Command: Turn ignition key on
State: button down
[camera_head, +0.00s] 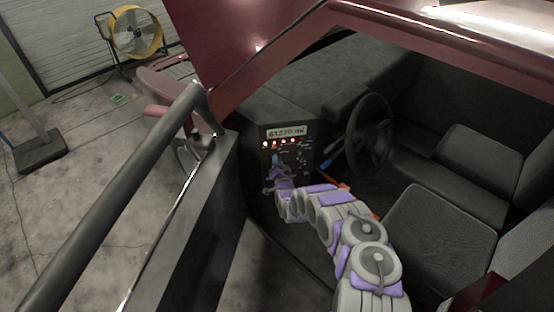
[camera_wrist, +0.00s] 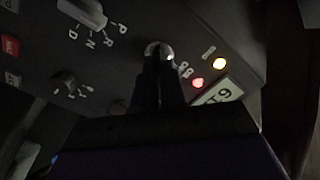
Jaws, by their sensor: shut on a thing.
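The dash panel (camera_head: 308,152) stands inside the car, left of the steering wheel, and my gripper (camera_head: 275,170) reaches its face. In the wrist view the two dark fingers of my gripper (camera_wrist: 160,62) are close together at a round silver ignition switch (camera_wrist: 153,47) on the panel. They are shut on the key, which is mostly hidden between them. A red light (camera_wrist: 198,84) and a yellow light (camera_wrist: 219,63) glow just right of the switch. The key's exact angle cannot be seen.
A gear selector (camera_wrist: 88,12) marked P, R, N, D and a small rotary knob (camera_wrist: 64,84) sit left of my fingers. The steering wheel (camera_head: 369,135) is right of my arm. The open door (camera_head: 185,230) stands to the left, and seats (camera_head: 440,235) fill the right.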

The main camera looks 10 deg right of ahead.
jog(key=shift+d+f, duration=0.1)
dwell(0.4)
jog(key=c, duration=1.2)
grip_release()
jog(key=shift+s, duration=0.1)
jog(key=s+p, duration=0.3)
jog(key=s, duration=1.4)
jog(key=shift+d, duration=0.15)
